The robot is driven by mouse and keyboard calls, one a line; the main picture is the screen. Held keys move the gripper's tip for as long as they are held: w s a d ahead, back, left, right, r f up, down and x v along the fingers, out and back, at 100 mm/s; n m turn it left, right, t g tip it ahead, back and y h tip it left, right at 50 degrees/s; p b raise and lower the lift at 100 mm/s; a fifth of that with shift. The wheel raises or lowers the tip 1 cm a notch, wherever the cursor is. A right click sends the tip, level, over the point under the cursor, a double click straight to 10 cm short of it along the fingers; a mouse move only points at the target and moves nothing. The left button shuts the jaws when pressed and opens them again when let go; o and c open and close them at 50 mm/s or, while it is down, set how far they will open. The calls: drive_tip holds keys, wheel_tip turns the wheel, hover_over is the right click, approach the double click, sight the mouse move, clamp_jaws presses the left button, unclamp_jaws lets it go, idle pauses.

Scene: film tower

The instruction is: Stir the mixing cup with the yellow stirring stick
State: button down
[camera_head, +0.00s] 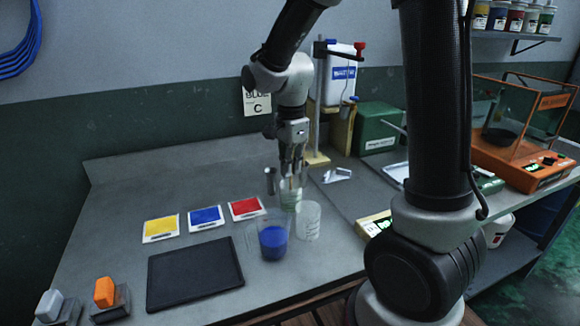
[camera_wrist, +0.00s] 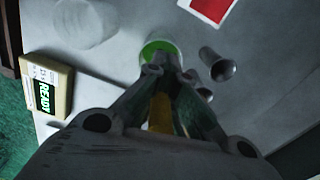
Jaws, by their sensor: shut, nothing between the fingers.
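My gripper (camera_head: 291,172) points down, its fingertips shut, at a clear cup with a pale green band (camera_head: 291,197). In the wrist view the fingertips (camera_wrist: 170,74) overlap the near rim of a round cup with green inside (camera_wrist: 158,48). A yellow strip (camera_wrist: 160,112) shows between the finger links; I cannot tell whether it is the stirring stick or where its ends lie. A cup with blue liquid (camera_head: 273,242) and an empty translucent cup (camera_head: 308,220) stand in front. No label shows which one is the mixing cup.
Yellow (camera_head: 160,228), blue (camera_head: 205,217) and red (camera_head: 246,208) cards lie to the left, behind a black pad (camera_head: 195,273). A small metal cylinder (camera_head: 270,180) stands close to my gripper. A scale reading READY (camera_wrist: 47,88) is at the wrist view's left. The bench's back left is clear.

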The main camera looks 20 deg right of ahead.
drive_tip(key=shift+r, duration=4.2)
